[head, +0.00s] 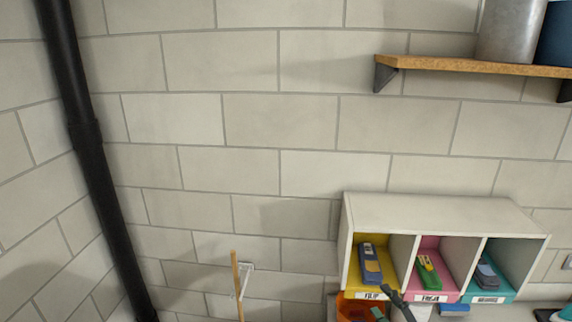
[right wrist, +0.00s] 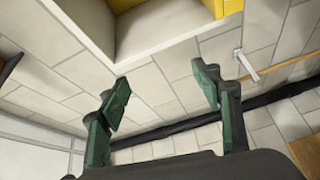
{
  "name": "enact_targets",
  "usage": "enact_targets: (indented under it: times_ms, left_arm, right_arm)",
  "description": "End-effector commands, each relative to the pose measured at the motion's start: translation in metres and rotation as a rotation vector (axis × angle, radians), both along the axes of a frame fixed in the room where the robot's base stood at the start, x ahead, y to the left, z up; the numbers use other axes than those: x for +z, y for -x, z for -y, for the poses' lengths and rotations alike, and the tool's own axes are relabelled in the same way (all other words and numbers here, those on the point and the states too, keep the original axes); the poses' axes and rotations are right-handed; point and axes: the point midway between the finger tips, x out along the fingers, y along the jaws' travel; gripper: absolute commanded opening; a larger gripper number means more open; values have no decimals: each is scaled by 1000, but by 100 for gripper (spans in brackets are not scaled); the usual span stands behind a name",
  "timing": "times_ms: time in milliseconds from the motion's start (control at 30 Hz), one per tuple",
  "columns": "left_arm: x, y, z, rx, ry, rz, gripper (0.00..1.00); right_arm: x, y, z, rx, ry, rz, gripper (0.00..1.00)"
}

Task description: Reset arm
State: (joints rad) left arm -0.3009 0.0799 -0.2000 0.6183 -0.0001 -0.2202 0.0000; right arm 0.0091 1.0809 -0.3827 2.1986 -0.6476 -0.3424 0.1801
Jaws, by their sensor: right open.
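My right gripper (head: 394,298) shows small and dark at the bottom of the head view, in front of the lower edge of the cubby shelf (head: 440,213). In the right wrist view my right gripper (right wrist: 163,88) has its two green fingers wide apart with nothing between them. A pale cubby corner (right wrist: 165,28) with a yellow part is above the fingers in that view. My left gripper is in neither view.
The cubby's yellow, pink and teal compartments hold a blue tool (head: 371,264), a green tool (head: 429,270) and a grey-blue tool (head: 487,271). An orange bin (head: 352,311) is below. A wooden shelf (head: 470,66) is higher right. A black pipe (head: 85,135) runs down the left wall.

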Motion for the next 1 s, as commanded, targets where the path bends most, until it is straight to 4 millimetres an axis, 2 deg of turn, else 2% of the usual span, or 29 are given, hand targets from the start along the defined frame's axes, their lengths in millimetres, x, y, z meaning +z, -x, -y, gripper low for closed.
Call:
enact_targets:
  times_ms: [33,167,300,367,400,500,633,800,1000]
  left_arm:
    - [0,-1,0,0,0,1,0]
    - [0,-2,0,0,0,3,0]
    - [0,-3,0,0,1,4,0]
    - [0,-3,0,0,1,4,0]
    - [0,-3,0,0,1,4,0]
    - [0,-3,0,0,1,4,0]
    - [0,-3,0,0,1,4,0]
    - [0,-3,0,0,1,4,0]
    - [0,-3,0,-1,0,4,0]
  right_arm:
    - [-15,3,17,-88,-108,-47,59]
    - [-67,17,68,-338,-342,-195,59]
    - [-147,61,113,-601,-555,-408,59]
    - [-181,85,124,-701,-628,-504,59]
    - [-203,104,129,-763,-673,-571,59]
    - [-251,150,133,-894,-766,-726,59]
    - [-292,201,126,-1009,-847,-887,59]
    - [-325,253,111,-1105,-918,-1051,59]
    - [-350,306,90,-1185,-985,-1215,59]
